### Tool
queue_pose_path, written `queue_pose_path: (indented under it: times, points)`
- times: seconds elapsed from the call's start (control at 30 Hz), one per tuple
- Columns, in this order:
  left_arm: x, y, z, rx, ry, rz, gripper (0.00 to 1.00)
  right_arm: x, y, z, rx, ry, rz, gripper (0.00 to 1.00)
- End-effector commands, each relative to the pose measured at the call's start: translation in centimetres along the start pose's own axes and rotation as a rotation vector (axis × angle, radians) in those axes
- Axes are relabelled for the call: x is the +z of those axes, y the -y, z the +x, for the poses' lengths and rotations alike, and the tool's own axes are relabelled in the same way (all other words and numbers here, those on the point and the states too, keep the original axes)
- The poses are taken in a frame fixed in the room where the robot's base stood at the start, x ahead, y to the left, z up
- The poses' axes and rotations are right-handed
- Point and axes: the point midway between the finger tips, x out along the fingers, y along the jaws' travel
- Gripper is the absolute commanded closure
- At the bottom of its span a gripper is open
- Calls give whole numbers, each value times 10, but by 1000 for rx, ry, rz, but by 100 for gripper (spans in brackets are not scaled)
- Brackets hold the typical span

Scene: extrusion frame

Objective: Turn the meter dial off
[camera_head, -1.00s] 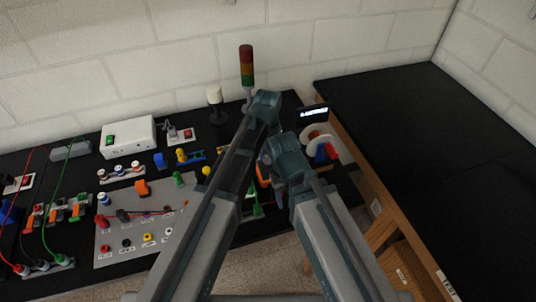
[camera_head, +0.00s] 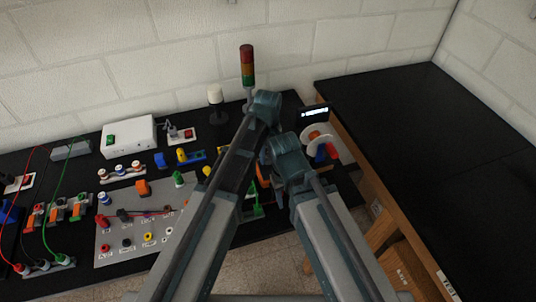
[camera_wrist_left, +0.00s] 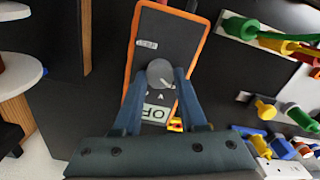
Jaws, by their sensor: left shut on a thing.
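The meter, a dark slab with an orange rim (camera_wrist_left: 127,60), fills the middle of the left wrist view. Its round grey dial (camera_wrist_left: 160,71) carries a small pale mark. A pale label (camera_wrist_left: 155,113) reading "OF", partly covered, lies below the dial. My left gripper (camera_wrist_left: 160,84) is shut on the dial, one finger on each side. In the head view, my arms hide most of the meter; only a bit of its orange edge (camera_head: 263,174) shows between them.
A terminal board (camera_head: 110,236) with plugs and several coloured parts lies left of my arms. A signal tower (camera_head: 247,68) and a white box (camera_head: 129,136) stand behind. A white spool (camera_head: 318,134) and a small display (camera_head: 315,113) are on the right. The right-hand black table (camera_head: 430,140) is clear.

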Motion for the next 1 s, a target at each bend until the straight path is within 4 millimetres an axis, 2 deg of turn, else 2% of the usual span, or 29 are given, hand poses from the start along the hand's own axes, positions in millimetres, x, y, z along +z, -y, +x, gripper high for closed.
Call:
queue_pose_path:
  times: [0.6, 0.63, 0.7, 0.8, 1.0]
  points:
    - [0, 0, 0, 0, 0, -38, 100, 0, 0, 0, 0, 0, 0, 50]
    - [0, 0, 0, 0, 0, -38, 57, 0, 0, 0, 0, 0, 0, 50]
    - [0, 0, 0, 0, 0, -38, 45, 0, 0, 0, 0, 0, 0, 50]
    - [0, 0, 0, 0, 0, -38, 29, 0, 0, 0, 0, 0, 0, 50]
    - [0, 0, 0, 0, 0, -37, 29, 0, 0, 0, 0, 0, 0, 50]
